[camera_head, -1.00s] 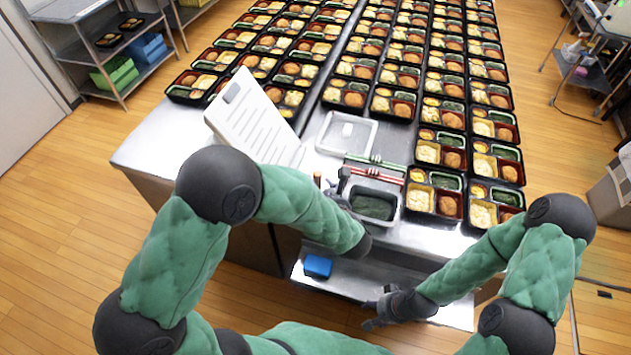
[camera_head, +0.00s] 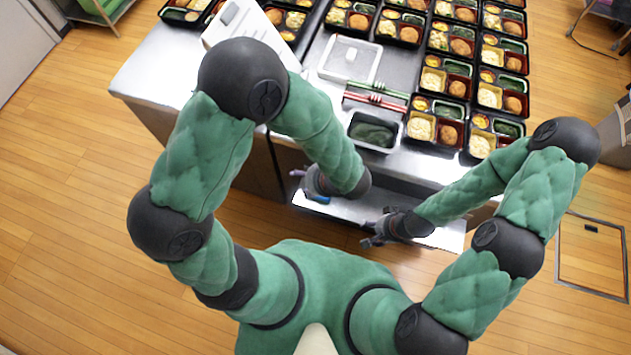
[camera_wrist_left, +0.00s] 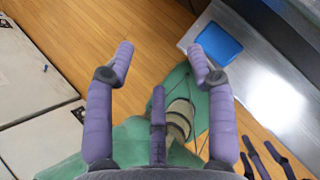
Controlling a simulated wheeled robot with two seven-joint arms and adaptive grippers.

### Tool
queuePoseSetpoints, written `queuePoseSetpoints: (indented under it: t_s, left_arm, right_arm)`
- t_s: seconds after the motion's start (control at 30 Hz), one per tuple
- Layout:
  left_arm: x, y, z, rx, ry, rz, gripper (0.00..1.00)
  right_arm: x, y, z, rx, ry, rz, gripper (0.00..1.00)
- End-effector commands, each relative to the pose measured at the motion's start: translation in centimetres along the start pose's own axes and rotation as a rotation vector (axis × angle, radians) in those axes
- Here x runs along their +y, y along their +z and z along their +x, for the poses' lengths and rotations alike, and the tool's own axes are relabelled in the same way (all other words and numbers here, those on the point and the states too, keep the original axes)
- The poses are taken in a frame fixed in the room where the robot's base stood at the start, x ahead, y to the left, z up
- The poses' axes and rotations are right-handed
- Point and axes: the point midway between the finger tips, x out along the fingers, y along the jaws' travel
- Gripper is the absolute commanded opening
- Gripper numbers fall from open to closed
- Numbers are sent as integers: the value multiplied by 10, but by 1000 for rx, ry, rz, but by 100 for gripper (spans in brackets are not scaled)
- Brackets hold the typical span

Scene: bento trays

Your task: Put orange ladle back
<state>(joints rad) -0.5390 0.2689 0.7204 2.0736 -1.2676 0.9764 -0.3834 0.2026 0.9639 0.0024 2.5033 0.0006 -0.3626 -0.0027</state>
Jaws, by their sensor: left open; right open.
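I cannot make out an orange ladle in either current view. My left gripper (camera_head: 308,186) is beside the front of the steel table, above the lower shelf and partly hidden by its forearm. In the left wrist view its fingers (camera_wrist_left: 160,58) are spread and empty, over the floor and part of my body. My right gripper (camera_head: 373,233) is open and empty near the shelf's front edge. The grey container (camera_head: 384,115) with dark green contents stands at the table's front. Red-striped tongs (camera_head: 374,105) and green-striped tongs (camera_head: 377,89) lie just behind it.
A blue block (camera_wrist_left: 216,46) sits on the shelf (camera_wrist_left: 262,83) near my left gripper. Rows of filled bento trays (camera_head: 437,131) cover the right and back.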

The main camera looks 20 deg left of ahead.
Motion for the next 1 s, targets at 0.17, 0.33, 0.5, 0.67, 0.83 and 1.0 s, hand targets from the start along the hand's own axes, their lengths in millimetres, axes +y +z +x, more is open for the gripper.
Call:
queuePoseSetpoints:
  t_s: [0.17,0.33,0.5,0.67,0.83,1.0]
  left_arm:
    - [58,-88,27,439,358,-425,56]
    - [55,-145,26,727,636,-972,56]
    - [25,-158,49,839,822,-1570,56]
    - [14,-147,84,811,886,-1977,56]
    - [14,-138,102,774,892,-2148,56]
    - [13,-138,103,772,890,-2158,56]
  right_arm:
    - [0,0,0,0,0,0,53]
    - [0,0,0,0,0,0,53]
    - [0,0,0,0,0,0,53]
    - [0,0,0,0,0,0,53]
    - [0,0,0,0,0,0,53]
    - [0,0,0,0,0,0,53]
